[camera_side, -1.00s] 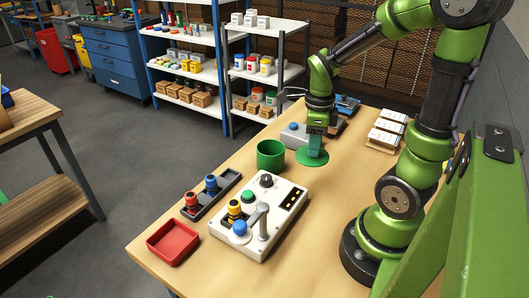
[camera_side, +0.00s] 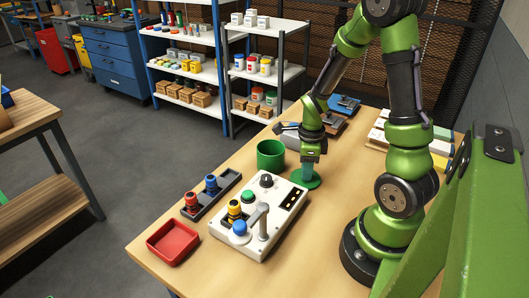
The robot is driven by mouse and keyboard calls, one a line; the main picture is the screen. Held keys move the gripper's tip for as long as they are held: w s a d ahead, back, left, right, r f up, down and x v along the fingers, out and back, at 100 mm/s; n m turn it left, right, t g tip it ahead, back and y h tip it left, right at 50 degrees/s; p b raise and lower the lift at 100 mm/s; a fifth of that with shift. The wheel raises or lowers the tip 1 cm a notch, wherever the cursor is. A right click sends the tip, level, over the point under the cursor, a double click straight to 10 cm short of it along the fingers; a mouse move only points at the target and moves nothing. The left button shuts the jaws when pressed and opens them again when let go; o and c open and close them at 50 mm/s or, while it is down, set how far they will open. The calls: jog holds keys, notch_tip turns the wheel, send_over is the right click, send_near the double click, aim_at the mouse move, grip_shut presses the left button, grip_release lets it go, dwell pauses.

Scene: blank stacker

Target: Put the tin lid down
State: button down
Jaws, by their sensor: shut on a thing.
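The tin lid (camera_side: 309,181) is a flat green disc, low at or just above the wooden table top. It is to the right of the open green tin (camera_side: 270,155) and behind the white control box. My gripper (camera_side: 310,171) points down over the lid and is shut on it, seemingly by a knob that the fingers hide. I cannot tell whether the lid touches the table.
The white control box (camera_side: 284,229) with a lever and coloured knobs stands in front of the lid. A red tray (camera_side: 172,242) and a dark rack (camera_side: 225,189) with red and blue pieces lie to the left. White blocks (camera_side: 378,134) lie at the back right.

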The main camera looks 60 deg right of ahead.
jog(key=shift+f, duration=0.15)
jog(key=c, duration=0.9)
grip_release()
notch_tip(320, 180, up, 12)
jog(key=a+r+n+t, duration=0.2)
jog(key=a+n, duration=0.3)
jog(key=n, duration=0.4)
jog(key=s+a+r+n+t+y, duration=0.1)
jog(key=a+r+n+t, duration=0.1)
jog(key=a+r+n, duration=0.3)
jog(key=a+r+n+t+y, duration=0.1)
jog(key=a+r+n+t, duration=0.2)
jog(key=a+n, duration=0.4)
jog(key=shift+s+a+r+n, duration=0.15)
jog(key=shift+r+n, duration=0.4)
jog(key=shift+n, duration=2.25)
